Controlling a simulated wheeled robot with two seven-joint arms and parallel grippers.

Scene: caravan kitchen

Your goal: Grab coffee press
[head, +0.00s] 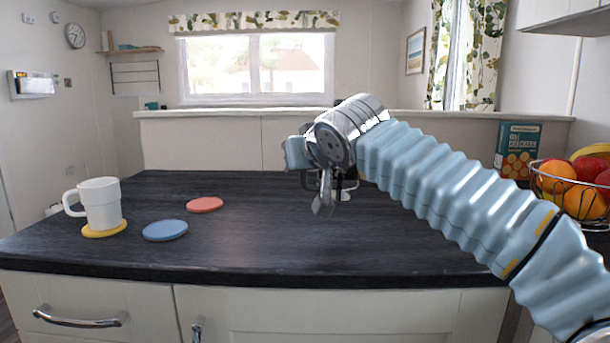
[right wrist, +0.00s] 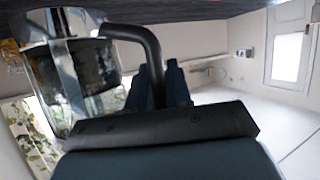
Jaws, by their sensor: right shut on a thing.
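The coffee press (right wrist: 75,75) fills the left of the right wrist view, with a glass and metal body and a black curved handle (right wrist: 150,45). That view is upside down, with the dark counter at the top. My right gripper (right wrist: 162,85) is shut on the handle. In the head view my right gripper (head: 324,194) is over the middle of the counter and hides most of the press; only a bit of the press (head: 348,186) shows behind it. I cannot tell whether the press touches the counter. My left gripper is not in view.
A white mug (head: 102,204) stands on a yellow coaster (head: 104,231) at the counter's left. A blue coaster (head: 165,231) and a red coaster (head: 205,205) lie nearby. A wire fruit basket (head: 572,190) and a box (head: 518,150) are at right. The front middle of the counter is clear.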

